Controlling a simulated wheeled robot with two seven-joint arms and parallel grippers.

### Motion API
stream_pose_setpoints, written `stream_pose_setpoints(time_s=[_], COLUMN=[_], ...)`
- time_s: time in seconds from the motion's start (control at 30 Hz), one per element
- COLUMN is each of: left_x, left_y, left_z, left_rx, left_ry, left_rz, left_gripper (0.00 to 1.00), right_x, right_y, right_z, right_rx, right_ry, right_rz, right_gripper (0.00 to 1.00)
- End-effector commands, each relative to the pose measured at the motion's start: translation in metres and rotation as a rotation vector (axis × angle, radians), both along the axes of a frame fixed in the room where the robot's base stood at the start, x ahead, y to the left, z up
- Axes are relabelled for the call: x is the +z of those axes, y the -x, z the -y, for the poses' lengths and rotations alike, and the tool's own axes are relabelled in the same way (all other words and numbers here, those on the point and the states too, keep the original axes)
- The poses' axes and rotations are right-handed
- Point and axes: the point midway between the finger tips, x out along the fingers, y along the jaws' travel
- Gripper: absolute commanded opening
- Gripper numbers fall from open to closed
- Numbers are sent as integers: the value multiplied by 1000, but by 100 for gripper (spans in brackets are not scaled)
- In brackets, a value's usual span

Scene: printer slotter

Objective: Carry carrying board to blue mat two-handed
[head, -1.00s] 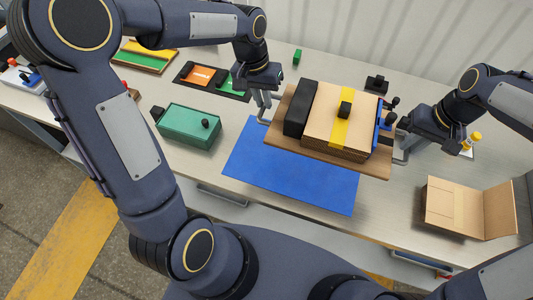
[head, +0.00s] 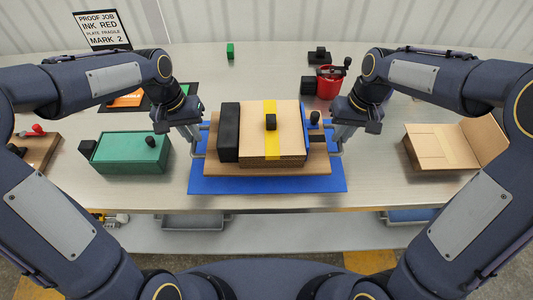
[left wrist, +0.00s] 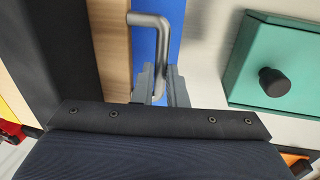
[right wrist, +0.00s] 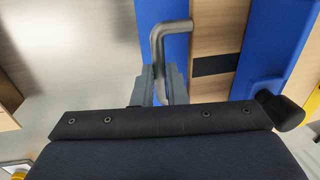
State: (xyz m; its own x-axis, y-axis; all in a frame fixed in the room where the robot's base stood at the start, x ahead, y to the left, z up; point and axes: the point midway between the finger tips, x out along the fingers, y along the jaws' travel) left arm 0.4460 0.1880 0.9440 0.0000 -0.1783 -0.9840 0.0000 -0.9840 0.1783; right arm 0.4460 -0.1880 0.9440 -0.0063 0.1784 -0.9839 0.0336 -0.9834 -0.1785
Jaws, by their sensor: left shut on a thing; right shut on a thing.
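The carrying board (head: 289,172) is a flat wooden board over the blue mat (head: 210,186), lying square with it; I cannot tell whether it touches the mat. A cardboard-coloured box (head: 253,130) with a yellow strap, a black block (head: 229,133) and a blue part (head: 315,131) with a black knob ride on it. My left gripper (head: 196,140) is shut on the board's left metal handle, seen in the left wrist view (left wrist: 150,20). My right gripper (head: 337,138) is shut on the right metal handle, seen in the right wrist view (right wrist: 172,28).
A green box (head: 125,155) with a black knob stands left of the mat. An open cardboard box (head: 440,148) is at the right. A red pot (head: 330,82) and a sign (head: 101,30) are at the back. The table's front strip is clear.

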Motion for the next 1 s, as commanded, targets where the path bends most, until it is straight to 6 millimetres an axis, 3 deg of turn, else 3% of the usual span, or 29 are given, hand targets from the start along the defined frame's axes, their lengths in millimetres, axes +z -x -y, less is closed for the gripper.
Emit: stream_pose_setpoints(time_s=[0.37, 0.97, 1.0], left_x=[-8, -51, -49], left_y=[0, 0, 0], left_z=[-1, -1, -1], left_rx=[1, 1, 1], left_ry=[-1, -1, -1], left_rz=[1, 1, 0], left_gripper=[0, 0, 15], right_x=[-8, -51, -49], right_y=[0, 0, 0], right_z=[1, 1, 1], right_rx=[-1, -1, -1], right_ry=[1, 1, 1], right_rz=[1, 1, 0], right_gripper=[0, 0, 15])
